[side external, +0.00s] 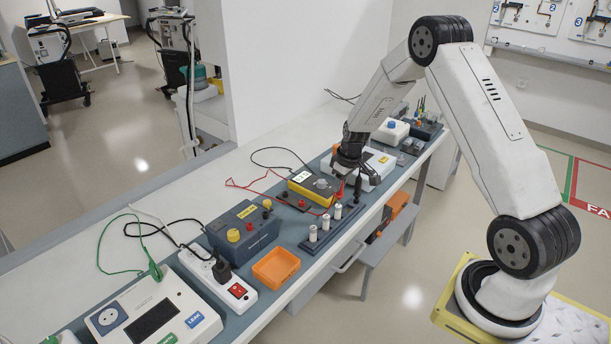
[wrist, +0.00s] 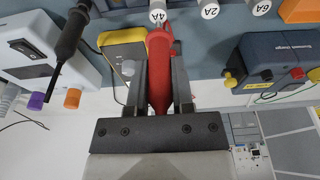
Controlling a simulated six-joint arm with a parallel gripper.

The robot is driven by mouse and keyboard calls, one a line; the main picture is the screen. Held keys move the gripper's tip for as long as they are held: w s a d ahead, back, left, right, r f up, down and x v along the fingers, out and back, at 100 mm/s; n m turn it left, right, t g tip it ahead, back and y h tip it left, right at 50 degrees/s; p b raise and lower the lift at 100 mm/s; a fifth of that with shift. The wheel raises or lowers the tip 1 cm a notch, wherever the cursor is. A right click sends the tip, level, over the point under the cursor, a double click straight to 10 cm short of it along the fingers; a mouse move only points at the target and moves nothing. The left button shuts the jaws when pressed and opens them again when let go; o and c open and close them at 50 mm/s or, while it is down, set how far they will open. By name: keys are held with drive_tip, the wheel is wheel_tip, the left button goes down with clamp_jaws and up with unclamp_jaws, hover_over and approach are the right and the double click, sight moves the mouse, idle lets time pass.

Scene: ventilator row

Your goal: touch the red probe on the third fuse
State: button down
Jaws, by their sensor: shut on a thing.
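My gripper (side external: 345,178) is shut on the red probe (side external: 340,191), which hangs tip-down over the fuse row. In the wrist view my gripper (wrist: 159,85) has the red probe (wrist: 159,72) between its fingers. The probe's tip end is at the fuse marked 4A (wrist: 157,15); I cannot tell whether they touch. Fuses marked 2A (wrist: 209,9) and another partly cut off (wrist: 261,7) stand beside it. In the side view the row shows a near fuse (side external: 313,234), a middle fuse (side external: 325,222) and a far fuse (side external: 338,211), which is under the probe.
A black probe (side external: 357,187) stands upright just right of my gripper. The yellow meter (side external: 310,187) with a red lead lies behind the fuses. A blue-grey box (side external: 243,231) and an orange tray (side external: 276,268) are left of the fuse row. A white device (side external: 376,167) stands beyond.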

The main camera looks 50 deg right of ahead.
drive_tip(key=shift+r, duration=3.15)
